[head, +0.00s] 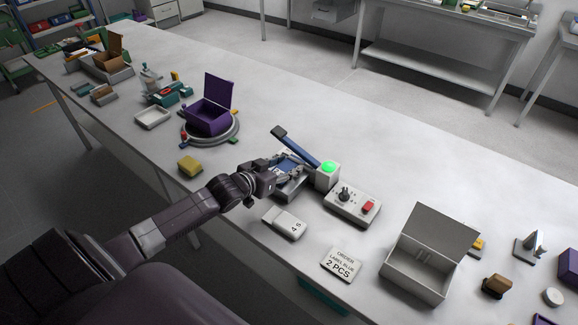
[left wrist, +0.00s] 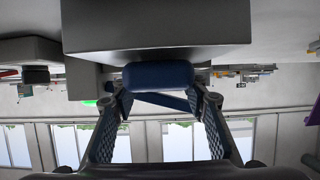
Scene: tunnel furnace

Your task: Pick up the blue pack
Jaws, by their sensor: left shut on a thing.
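The blue pack (head: 289,163) is at the end of my left arm in the head view, partly hidden by the fingers. My left gripper (head: 283,173) is shut on it, at a small grey metal holder (head: 290,190) on the table. In the left wrist view the blue pack (left wrist: 158,75) sits between the two fingertips of my left gripper (left wrist: 160,88), close under a large grey block-like surface (left wrist: 155,30). Whether the pack touches the holder cannot be told. My right gripper is not in view.
A blue lever (head: 300,147) rises from a grey post with a lit green button (head: 327,168), close beside my gripper. A control box (head: 352,204), an order card (head: 344,264) and an open grey box (head: 415,270) stand rightward. A purple box (head: 208,115) stands behind left.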

